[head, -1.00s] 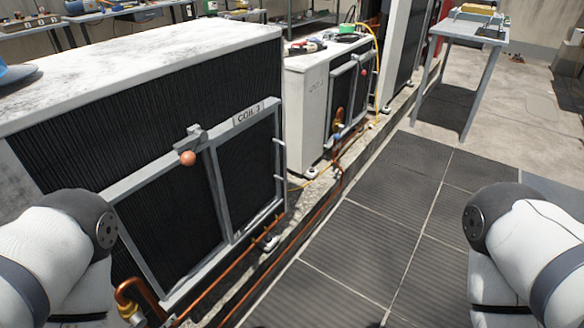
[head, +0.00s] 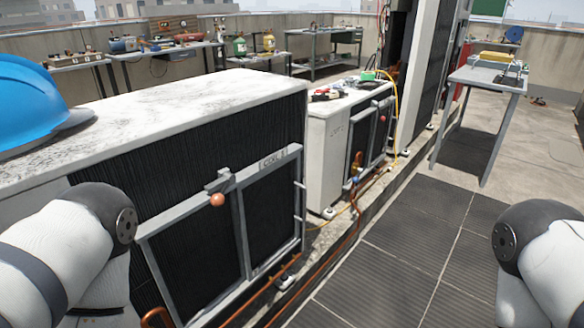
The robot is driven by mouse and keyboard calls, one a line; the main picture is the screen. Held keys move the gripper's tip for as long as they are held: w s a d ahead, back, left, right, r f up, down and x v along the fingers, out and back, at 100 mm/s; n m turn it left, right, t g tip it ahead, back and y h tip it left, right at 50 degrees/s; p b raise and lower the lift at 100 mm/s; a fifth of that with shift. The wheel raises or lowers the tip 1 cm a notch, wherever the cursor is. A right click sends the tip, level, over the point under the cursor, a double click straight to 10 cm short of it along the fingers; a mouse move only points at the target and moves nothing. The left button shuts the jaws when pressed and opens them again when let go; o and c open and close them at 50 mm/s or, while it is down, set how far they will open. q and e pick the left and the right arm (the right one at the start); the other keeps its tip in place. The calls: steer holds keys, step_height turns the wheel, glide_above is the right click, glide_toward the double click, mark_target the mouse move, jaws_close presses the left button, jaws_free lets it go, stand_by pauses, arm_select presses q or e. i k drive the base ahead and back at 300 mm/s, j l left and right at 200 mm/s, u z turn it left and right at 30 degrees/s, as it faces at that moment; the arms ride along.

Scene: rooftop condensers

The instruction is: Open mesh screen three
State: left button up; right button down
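A grey-framed mesh screen (head: 243,225) with two dark panels is fitted to the side of the near white condenser (head: 180,97). A label plate (head: 273,158) on its top rail read "COIL 3" in the earlier frame. A latch with a round copper-coloured knob (head: 217,200) sits on the top rail near the middle. The screen looks shut against the coil. My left arm is at the lower left and my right arm at the lower right. Neither gripper shows in the picture.
A second condenser (head: 327,165) with a similar screen and tools on top stands behind. Copper pipes (head: 352,225) run along the base. A blue hard hat (head: 35,105) lies on the near condenser. Grey walkway tiles (head: 415,235) are clear. A small table (head: 486,78) stands right.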

mark_target(239, 196)
steer(key=i+l, duration=0.2)
steer(key=l, duration=0.15)
steer(key=i+l, duration=0.45)
steer(key=l, duration=0.25)
steer(key=j+u, duration=0.05)
